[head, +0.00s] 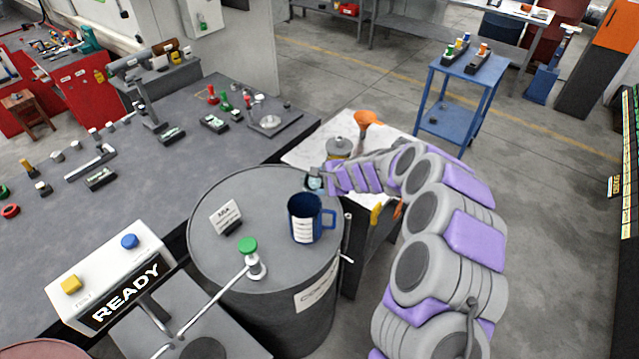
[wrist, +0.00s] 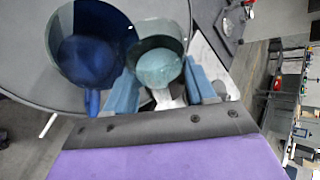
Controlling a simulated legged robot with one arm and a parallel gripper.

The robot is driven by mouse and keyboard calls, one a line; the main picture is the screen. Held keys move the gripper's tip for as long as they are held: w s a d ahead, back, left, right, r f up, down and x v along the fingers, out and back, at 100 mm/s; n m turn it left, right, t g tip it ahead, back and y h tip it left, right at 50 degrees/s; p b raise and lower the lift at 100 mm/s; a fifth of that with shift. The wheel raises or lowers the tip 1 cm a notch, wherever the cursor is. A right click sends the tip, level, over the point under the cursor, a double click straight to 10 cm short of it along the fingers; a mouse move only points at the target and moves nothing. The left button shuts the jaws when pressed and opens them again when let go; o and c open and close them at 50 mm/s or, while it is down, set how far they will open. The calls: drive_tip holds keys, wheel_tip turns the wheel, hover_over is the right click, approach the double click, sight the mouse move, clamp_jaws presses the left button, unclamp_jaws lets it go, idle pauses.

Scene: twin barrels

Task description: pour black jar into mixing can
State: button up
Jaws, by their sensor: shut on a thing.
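The mixing can is a blue mug (head: 304,221) with a white label and a handle on its right. It stands upright on the dark barrel (head: 265,262). In the wrist view the mug (wrist: 88,35) shows from above, dark blue inside. My gripper (head: 322,182) is shut on the small dark jar (head: 313,184), just behind the mug's rim. In the wrist view the jar (wrist: 160,28) sits between my blue fingers, beside the mug. Pale teal contents show inside it. Any exact tilt or height over the mug is unclear.
A "MIX" sign (head: 226,216) and a green-knobbed lever (head: 248,250) are beside the mug. A white panel reading READY (head: 110,275) stands at front left. A small bench (head: 300,153) behind the barrel holds a grey jar (head: 339,148) and an orange funnel (head: 367,119).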

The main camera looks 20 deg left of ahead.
drive_tip(key=shift+s+r+n+t+h+b, duration=0.15)
drive_tip(key=shift+r+n+t+b, duration=0.45)
drive_tip(key=shift+b, duration=1.15)
drive_tip(key=shift+r+n+t+h+b, duration=0.25)
drive_tip(key=shift+t+b, duration=0.55)
drive_tip(key=shift+b, duration=0.95)
drive_tip(key=shift+s+a+r+n+t+b, duration=0.15)
drive_tip(key=shift+r+n+t+b, duration=0.3)
drive_tip(key=shift+b, duration=1)
drive_tip(key=shift+s+a+r+n+t+b, duration=0.15)
drive_tip(key=shift+t+b, duration=0.4)
drive_tip(key=shift+b, duration=0.9)
drive_tip(key=shift+s+d+r+n+t+h+b, duration=0.1)
drive_tip(key=shift+r+n+t+h+b, duration=0.2)
drive_tip(key=shift+b, duration=0.45)
drive_tip(key=m+g+p, duration=0.1)
drive_tip(key=p, duration=0.4)
drive_tip(key=r+m+g+p, duration=0.1)
drive_tip(key=p, duration=0.4)
drive_tip(key=shift+r+g, duration=0.25)
drive_tip(key=shift+g, duration=0.15)
drive_tip(key=m+g+p, duration=0.1)
drive_tip(key=p, duration=0.3)
drive_tip(key=r+g+y+p, duration=0.1)
drive_tip(key=p, duration=0.4)
drive_tip(key=shift+m+g+y+p, duration=0.3)
drive_tip(key=shift+m+g, duration=0.05)
drive_tip(key=shift+g, duration=0.05)
